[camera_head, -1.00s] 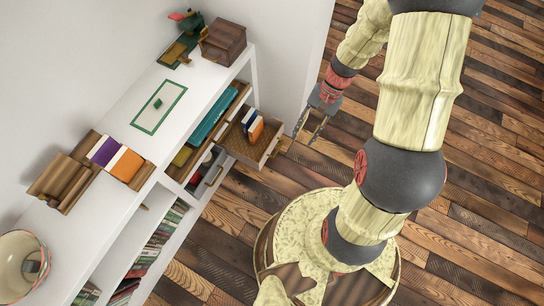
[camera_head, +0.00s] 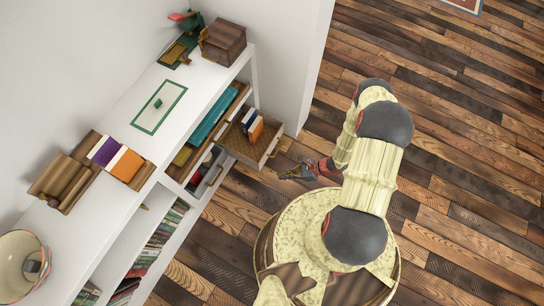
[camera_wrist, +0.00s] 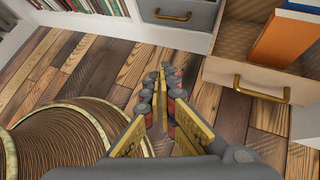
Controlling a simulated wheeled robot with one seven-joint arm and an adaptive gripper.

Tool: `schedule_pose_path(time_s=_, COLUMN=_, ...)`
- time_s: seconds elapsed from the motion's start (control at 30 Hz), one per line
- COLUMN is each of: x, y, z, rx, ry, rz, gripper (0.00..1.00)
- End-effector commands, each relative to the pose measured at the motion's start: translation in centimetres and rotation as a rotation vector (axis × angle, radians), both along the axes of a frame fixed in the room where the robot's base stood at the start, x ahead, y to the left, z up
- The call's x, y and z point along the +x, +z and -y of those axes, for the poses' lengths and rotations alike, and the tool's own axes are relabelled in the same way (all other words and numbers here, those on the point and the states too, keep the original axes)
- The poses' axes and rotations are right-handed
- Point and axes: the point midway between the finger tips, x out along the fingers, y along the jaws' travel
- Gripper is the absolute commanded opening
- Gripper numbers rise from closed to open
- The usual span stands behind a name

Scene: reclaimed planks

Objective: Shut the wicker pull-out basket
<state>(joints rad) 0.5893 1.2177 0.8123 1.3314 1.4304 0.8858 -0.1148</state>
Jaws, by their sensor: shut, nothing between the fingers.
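The wicker pull-out basket (camera_head: 235,149) stands pulled out of the white shelf unit, with a woven brown inside and a pale front. Upright books, one orange, stand in it. In the wrist view its pale front (camera_wrist: 225,75) with a brass handle (camera_wrist: 262,89) is at the right. My gripper (camera_head: 284,176) is in front of the shelf unit, just below the basket front in the head picture, apart from it. Its fingers are shut and empty; in the wrist view the fingertips (camera_wrist: 167,70) point ahead, left of the basket's handle.
A grey drawer (camera_wrist: 196,15) with a brass handle is left of the basket. The white shelf unit (camera_head: 112,120) holds books below; a brown box (camera_head: 223,42) and more books (camera_head: 117,158) stand on top. A white wall is beyond the basket. The plank floor (camera_head: 440,125) is clear.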

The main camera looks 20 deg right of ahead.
Motion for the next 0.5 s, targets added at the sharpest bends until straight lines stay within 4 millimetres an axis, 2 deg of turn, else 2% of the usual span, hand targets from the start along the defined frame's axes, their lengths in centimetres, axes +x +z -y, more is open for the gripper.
schedule_pose_path(time_s=0.03, x=-0.1, y=-2.0, z=-0.1, rx=-0.005, ry=-0.060, rz=-0.015, gripper=0.00)
schedule_pose_path(time_s=0.1, x=0.7, y=-4.1, z=0.5, rx=-0.025, ry=-0.142, rz=-0.021, gripper=0.00)
schedule_pose_path(time_s=0.17, x=1.9, y=-5.4, z=1.4, rx=-0.046, ry=-0.204, rz=-0.016, gripper=0.00)
schedule_pose_path(time_s=0.2, x=3.1, y=-5.8, z=2.3, rx=-0.064, ry=-0.243, rz=-0.005, gripper=0.00)
schedule_pose_path(time_s=0.37, x=7.5, y=-6.6, z=6.0, rx=-0.122, ry=-0.365, rz=0.040, gripper=0.00)
schedule_pose_path(time_s=0.5, x=8.6, y=-6.9, z=7.1, rx=-0.142, ry=-0.414, rz=0.047, gripper=0.00)
